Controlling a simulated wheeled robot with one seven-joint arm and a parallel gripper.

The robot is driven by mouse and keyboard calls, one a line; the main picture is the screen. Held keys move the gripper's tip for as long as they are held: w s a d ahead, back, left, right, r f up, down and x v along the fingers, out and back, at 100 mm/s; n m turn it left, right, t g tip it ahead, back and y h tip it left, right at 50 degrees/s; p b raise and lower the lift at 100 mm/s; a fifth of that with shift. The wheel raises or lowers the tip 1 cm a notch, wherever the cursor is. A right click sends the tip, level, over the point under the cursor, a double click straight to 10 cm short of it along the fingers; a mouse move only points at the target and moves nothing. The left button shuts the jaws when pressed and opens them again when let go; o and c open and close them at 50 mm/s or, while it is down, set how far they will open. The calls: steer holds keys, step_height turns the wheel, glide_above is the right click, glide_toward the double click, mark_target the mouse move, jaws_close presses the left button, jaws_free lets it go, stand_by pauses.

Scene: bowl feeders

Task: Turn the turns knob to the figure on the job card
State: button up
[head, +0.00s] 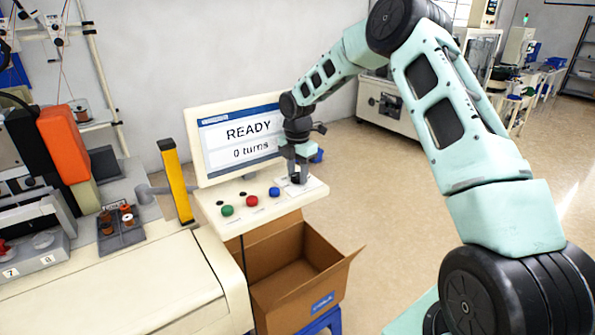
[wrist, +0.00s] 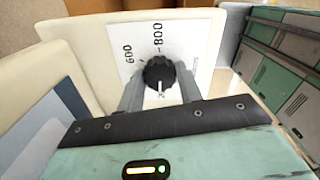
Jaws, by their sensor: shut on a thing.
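The turns knob (wrist: 157,70) is black and round, on a white dial plate (wrist: 203,35) printed with 600 and 800. A white pointer mark shows on its side toward my gripper. My gripper (wrist: 160,88) is shut on the knob, one finger on each side. In the head view my gripper (head: 296,168) points down at the right end of the control panel (head: 240,196), over the dark knob (head: 296,179). The screen (head: 238,140) reads READY and 0 turns. I cannot make out a job card with a readable figure.
Green (head: 227,210), red (head: 252,201) and blue (head: 274,192) buttons sit on the panel left of the knob. An open cardboard box (head: 290,278) stands below the panel. A yellow post (head: 175,180) and a dark tray (head: 121,238) with copper coils are at left.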

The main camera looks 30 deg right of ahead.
mark_target(297, 174)
steer(key=shift+w+r+n, duration=0.1)
steer(key=shift+r+n, duration=0.05)
steer(key=shift+n, duration=0.25)
steer(key=o, duration=1)
step_height(297, 174, up, 17)
steer(key=b, duration=0.4)
steer(key=shift+r+b, duration=0.15)
steer(key=shift+b, duration=0.2)
